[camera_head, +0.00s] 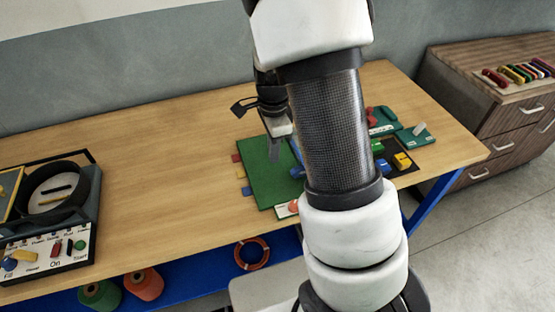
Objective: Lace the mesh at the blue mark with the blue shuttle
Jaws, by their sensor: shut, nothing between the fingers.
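A green board (262,160) lies on the table, partly behind my arm. Small red, yellow and blue tabs show along its left edge, with the blue tab (247,191) lowest. A blue piece (297,171) shows on the board beside my arm; I cannot tell what it is. A dark tray (425,155) to the right holds a blue piece (383,166), a yellow one and a green one; the blue piece may be the blue shuttle. My gripper (275,150) is over the board, pointing down, shut and empty. My arm hides the board's right part and the mesh is not clear.
Teal blocks (415,137) with a red piece stand behind the tray. A machine with a round dark ring (56,192) and buttons stands at the table's left. The table (170,150) between is clear. Spools (143,284) sit below, and a wooden cabinet (500,110) stands at the right.

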